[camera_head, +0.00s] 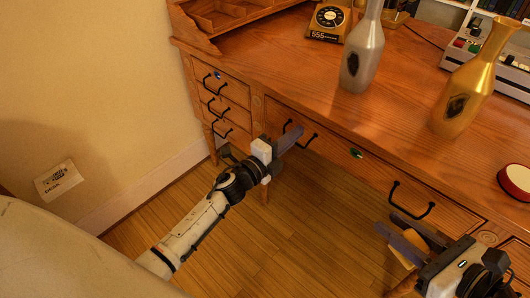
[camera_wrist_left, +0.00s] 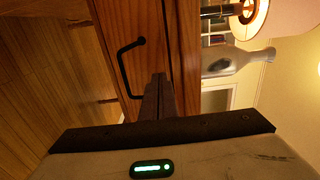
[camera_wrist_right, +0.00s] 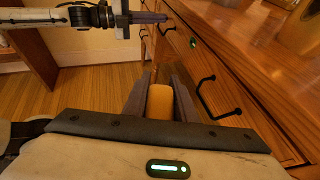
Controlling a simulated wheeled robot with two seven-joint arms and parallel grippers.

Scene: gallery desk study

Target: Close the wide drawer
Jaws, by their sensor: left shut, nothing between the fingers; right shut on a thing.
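The wide drawer (camera_head: 345,152) is the long wooden front under the desk top, with two black handles and a small green mark between them. It looks nearly flush with the desk; any small gap is too fine to tell. My left gripper (camera_head: 294,136) is shut and empty, its tips at the drawer front beside the left handle (camera_wrist_left: 123,68). Whether they touch the wood I cannot tell. My right gripper (camera_head: 388,229) is shut on a yellow-orange rounded object (camera_wrist_right: 160,103), below and in front of the right handle (camera_head: 411,203), apart from the drawer.
Narrow drawers (camera_head: 215,105) stand at the left of the desk (camera_head: 290,65). On top are a silver vase (camera_head: 364,50), a gold vase (camera_head: 470,85), a telephone (camera_head: 330,20) and a red-rimmed round object (camera_head: 515,181). The wooden floor in front is clear.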

